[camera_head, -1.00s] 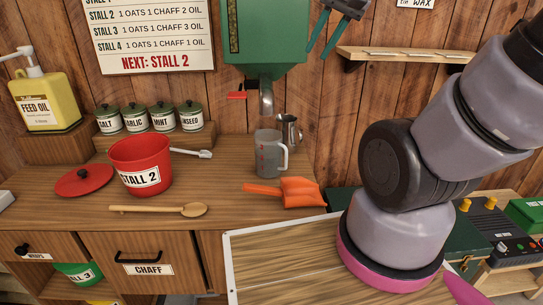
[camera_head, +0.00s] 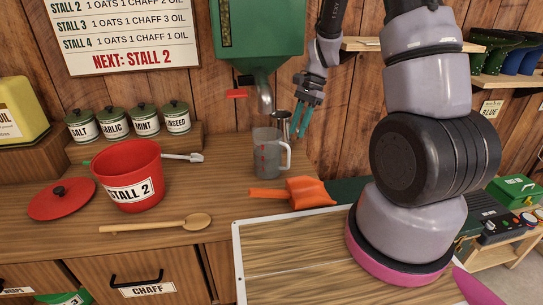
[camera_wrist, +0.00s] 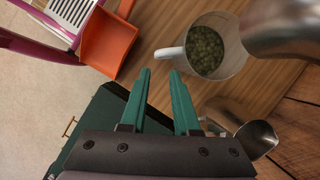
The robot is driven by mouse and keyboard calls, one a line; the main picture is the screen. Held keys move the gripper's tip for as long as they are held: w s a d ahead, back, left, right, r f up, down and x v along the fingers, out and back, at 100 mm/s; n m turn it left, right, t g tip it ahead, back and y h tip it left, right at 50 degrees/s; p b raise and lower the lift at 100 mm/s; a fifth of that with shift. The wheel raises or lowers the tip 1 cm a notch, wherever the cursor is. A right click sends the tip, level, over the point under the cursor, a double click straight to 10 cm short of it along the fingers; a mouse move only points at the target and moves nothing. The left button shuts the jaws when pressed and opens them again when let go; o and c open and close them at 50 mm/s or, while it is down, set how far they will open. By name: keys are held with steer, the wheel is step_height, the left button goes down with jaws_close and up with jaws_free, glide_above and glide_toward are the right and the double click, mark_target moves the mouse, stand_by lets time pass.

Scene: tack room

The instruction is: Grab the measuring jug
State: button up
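The measuring jug (camera_head: 267,155) is a clear cup with red marks and a handle on its right. It stands upright on the wooden counter below the green dispenser's metal spout. In the wrist view the jug (camera_wrist: 214,47) is seen from above with greenish-brown pellets inside, its handle pointing toward my fingers. My gripper (camera_head: 303,122) has teal fingers pointing down, just right of and above the jug. In the wrist view my gripper (camera_wrist: 160,76) has its two fingers apart with nothing between them, a little away from the jug's handle.
A small metal pitcher (camera_wrist: 252,134) stands beside the jug, close to my fingers. The spout (camera_head: 265,98) hangs over the jug. An orange scoop (camera_head: 300,192) lies in front. A red bucket (camera_head: 128,172), its lid (camera_head: 62,200) and a wooden spoon (camera_head: 160,224) are to the left.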

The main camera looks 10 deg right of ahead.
mark_target(288, 166)
steer(key=x, duration=1.1)
steer(key=shift+s+d+f, duration=0.1)
steer(key=shift+s+f, duration=0.05)
steer(key=shift+s, duration=0.05)
steer(key=shift+c, duration=0.3)
jaws_close()
stand_by(0.8)
